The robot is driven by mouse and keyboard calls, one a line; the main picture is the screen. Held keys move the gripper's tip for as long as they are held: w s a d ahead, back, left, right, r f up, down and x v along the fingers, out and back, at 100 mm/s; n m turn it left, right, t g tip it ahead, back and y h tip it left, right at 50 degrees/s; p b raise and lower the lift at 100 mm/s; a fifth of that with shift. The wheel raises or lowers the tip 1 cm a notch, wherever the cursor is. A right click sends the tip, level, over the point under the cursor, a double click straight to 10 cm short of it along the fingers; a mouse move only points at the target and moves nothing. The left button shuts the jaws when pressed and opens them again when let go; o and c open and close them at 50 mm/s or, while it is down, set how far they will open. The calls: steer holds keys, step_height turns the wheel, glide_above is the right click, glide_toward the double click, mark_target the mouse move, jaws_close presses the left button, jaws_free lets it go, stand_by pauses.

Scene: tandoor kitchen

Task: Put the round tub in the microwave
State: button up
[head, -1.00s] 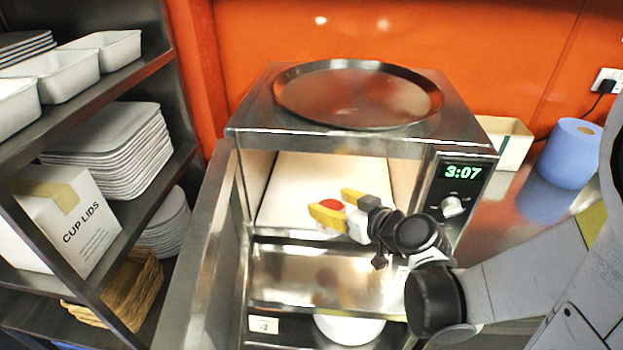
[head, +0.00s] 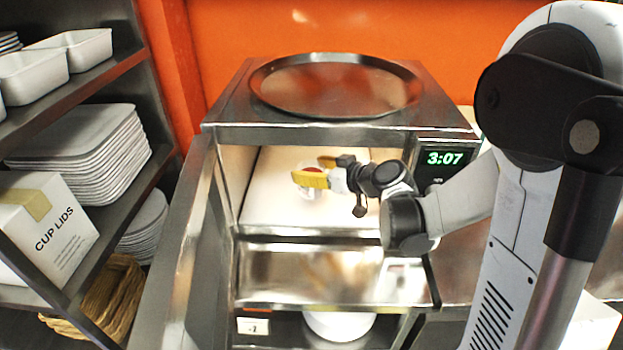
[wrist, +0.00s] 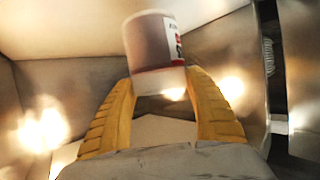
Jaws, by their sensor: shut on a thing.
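The microwave (head: 300,135) stands open on the counter, its door (head: 190,250) swung out to the left, its clock reading 3:07. My gripper (head: 311,170) reaches inside the lit cavity. Its yellow fingers are shut on the round tub (wrist: 153,40), which is pale with a dark and red label. In the head view the tub is mostly hidden by the fingers; a bit of red and white shows. In the wrist view the tub sits between the fingertips, slightly tilted. I cannot tell whether it touches the cavity floor (head: 285,215).
A round metal tray (head: 335,85) lies on top of the microwave. Left is a shelf with white tubs (head: 75,48), stacked trays (head: 85,140) and a cup lids box (head: 45,230). A white round item (head: 338,325) sits below. The cavity floor around my gripper looks clear.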

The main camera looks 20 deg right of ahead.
mark_target(311, 171)
steer(key=shift+w+d, duration=0.25)
steer(key=shift+w, duration=0.4)
steer(key=f, duration=0.1)
steer(key=f+b, duration=0.2)
steer(key=shift+w, duration=0.25)
steer(key=shift+s+f, duration=0.1)
steer(key=shift+f, duration=0.1)
steer(key=shift+f+b, duration=0.2)
steer(key=shift+b, duration=0.1)
steer(key=o, duration=1.4)
steer(key=shift+r, duration=0.1)
